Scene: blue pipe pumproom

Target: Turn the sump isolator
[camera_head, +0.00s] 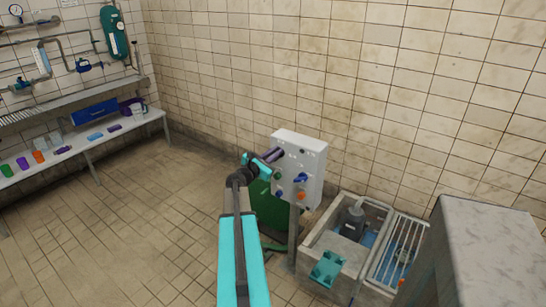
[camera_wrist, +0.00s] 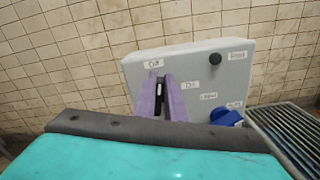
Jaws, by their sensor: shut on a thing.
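A pale grey control box (camera_head: 312,170) stands on a post near the tiled wall. It also fills the middle of the wrist view (camera_wrist: 250,75). My gripper (camera_head: 278,154) is at the upper left of its front face. In the wrist view, its purple fingers (camera_wrist: 161,80) are shut on a dark handle, which I take as the sump isolator (camera_wrist: 160,85). The handle is mostly hidden between the fingers. One label reads "Off" above left of the fingers, and another that looks like "On" is to their right.
The box also bears a black knob (camera_wrist: 216,57), a blue knob (camera_wrist: 226,117) and an orange button (camera_head: 301,195). A concrete sump (camera_head: 320,240) with a grating (camera_head: 402,245) lies to the right. A marble-topped block (camera_head: 490,245) is at the lower right. The left floor is clear.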

